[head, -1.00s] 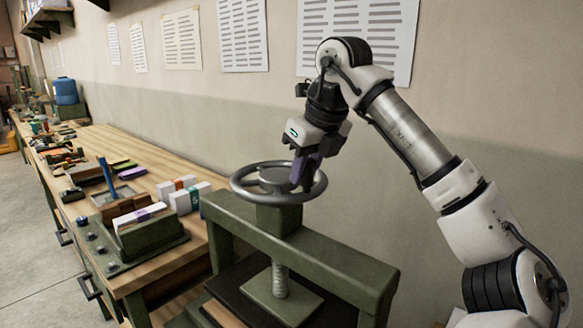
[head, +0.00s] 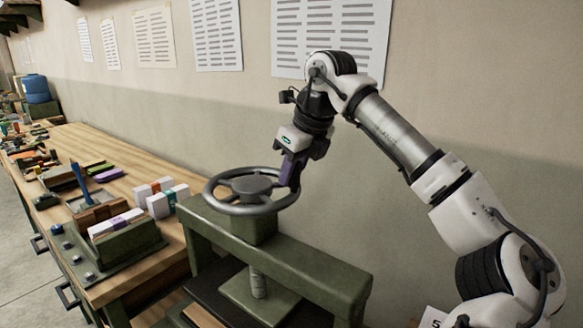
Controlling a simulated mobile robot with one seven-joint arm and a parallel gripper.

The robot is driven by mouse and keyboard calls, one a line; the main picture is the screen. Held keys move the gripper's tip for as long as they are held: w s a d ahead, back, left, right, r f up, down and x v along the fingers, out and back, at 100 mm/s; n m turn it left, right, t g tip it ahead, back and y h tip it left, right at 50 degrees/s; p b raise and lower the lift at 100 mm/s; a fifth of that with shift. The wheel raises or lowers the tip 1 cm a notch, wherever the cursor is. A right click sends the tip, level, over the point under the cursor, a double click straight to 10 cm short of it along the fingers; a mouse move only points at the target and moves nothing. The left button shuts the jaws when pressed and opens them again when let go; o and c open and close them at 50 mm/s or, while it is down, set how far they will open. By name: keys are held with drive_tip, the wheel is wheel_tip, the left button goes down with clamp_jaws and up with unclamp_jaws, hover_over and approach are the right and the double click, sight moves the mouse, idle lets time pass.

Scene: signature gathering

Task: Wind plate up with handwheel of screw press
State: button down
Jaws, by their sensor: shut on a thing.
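The screw press handwheel (head: 222,207), a grey metal ring with a hub, sits on top of the green press frame (head: 300,265). My gripper (head: 288,181) is shut on the handwheel's rim at the right far side, coming from above. Its fingertips partly hide the rim there. Below the crossbeam, the threaded screw (head: 258,283) runs down to the green plate (head: 240,296), which is above a dark board.
A wooden workbench (head: 130,165) runs along the wall at left, with a green jig (head: 125,245), white paper stacks (head: 160,204) and several tools on it. Printed sheets hang on the wall. The space above the wheel's left side is clear.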

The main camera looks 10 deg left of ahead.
idle(0.3)
drive_tip(key=c, duration=1.2)
unclamp_jaws()
drive_tip(key=shift+w+a, duration=0.1)
drive_tip(key=shift+c, duration=0.2)
drive_tip(key=shift+r, duration=0.1)
drive_tip(key=b+v, duration=0.1)
drive_tip(key=v, duration=1.2)
drive_tip(key=shift+d+r+b, duration=0.25)
drive_tip(key=shift+b, duration=0.05)
